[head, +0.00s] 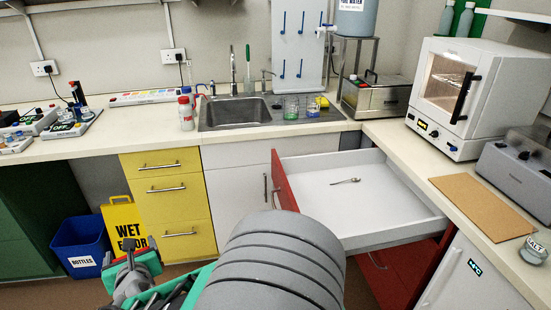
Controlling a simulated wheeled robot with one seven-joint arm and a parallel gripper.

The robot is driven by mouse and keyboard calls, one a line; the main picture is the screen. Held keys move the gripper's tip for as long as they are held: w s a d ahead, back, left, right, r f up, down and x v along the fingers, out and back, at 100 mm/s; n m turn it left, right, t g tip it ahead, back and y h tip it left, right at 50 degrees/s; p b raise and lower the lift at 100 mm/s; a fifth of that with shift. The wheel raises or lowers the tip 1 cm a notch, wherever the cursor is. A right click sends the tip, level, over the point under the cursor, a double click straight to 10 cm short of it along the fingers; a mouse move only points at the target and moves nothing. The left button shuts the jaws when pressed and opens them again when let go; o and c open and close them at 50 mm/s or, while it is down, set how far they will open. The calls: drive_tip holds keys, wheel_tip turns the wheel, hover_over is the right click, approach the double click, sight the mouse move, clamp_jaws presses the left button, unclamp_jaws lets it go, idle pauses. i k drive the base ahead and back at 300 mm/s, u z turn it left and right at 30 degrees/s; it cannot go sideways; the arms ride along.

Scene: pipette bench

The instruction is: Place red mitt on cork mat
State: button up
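The cork mat (482,207) is a flat tan rectangle on the right-hand counter, in front of the white oven. Its surface is bare. I see no red mitt in the head view. My gripper (132,272), with grey and green parts, shows at the lower left, low in front of the yellow cabinet and far from the mat. My grey arm hides part of it, and I cannot make out whether its fingers are apart or hold anything.
A red-fronted drawer (430,222) stands open in the corner, with a spoon (346,181) inside. A glass jar (534,250) stands near the mat, and a grey machine (520,172) is behind it. A blue bin (80,244) and yellow floor sign (122,222) stand at left.

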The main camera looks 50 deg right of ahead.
sight(480, 209)
drive_tip(key=u, duration=0.25)
drive_tip(key=k, duration=0.7)
drive_tip(key=z, duration=0.6)
drive_tip(key=k, duration=0.5)
drive_tip(key=z, duration=0.65)
